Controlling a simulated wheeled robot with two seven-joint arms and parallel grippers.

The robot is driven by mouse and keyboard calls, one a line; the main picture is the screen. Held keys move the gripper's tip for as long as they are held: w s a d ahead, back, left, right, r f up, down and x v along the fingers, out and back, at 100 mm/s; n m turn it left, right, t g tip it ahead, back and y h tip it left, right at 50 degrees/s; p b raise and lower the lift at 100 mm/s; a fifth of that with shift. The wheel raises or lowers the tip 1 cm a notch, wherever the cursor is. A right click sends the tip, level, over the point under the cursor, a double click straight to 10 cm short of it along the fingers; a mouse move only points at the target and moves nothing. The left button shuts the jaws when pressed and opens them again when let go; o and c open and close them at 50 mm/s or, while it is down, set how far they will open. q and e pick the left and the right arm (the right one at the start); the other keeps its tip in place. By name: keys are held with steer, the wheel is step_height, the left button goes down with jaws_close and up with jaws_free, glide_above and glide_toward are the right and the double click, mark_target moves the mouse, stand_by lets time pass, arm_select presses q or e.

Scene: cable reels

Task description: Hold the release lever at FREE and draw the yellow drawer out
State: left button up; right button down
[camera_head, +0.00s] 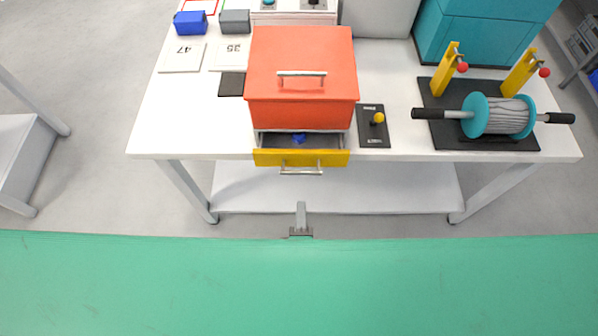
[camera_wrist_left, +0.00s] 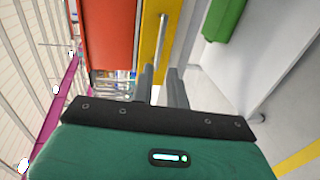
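The yellow drawer (camera_head: 268,158) is partly out of the orange-red cabinet (camera_head: 300,90), with a blue item (camera_head: 299,138) inside. Its silver handle (camera_head: 301,171) faces me. A small lever with a yellow knob (camera_head: 377,118) stands on a black plate right of the cabinet; its label is too small to read, and no gripper touches it. My left gripper (camera_head: 301,206) is in front of the table, below the handle and apart from it. In the left wrist view, its fingers (camera_wrist_left: 163,84) are apart and empty, with the drawer handle (camera_wrist_left: 162,35) beyond them. My right gripper is not in view.
A cable reel (camera_head: 500,116) on a black base with yellow posts lies at the table's right. Blue (camera_head: 190,22) and grey (camera_head: 235,21) blocks and numbered cards stand at the left. A teal box (camera_head: 480,30) is behind. A lower shelf (camera_head: 380,190) sits under the white tabletop (camera_head: 200,110).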

mark_target(301, 172)
arm_select(q)
steer(key=w, duration=0.4)
steer(key=w+f+p, duration=0.1)
steer(key=w, duration=0.3)
steer(key=w+f+p, duration=0.1)
steer(key=w, duration=0.3)
steer(key=shift+w+f, duration=0.15)
steer(key=shift+f, duration=0.05)
steer(key=shift+c, duration=0.4)
jaws_close()
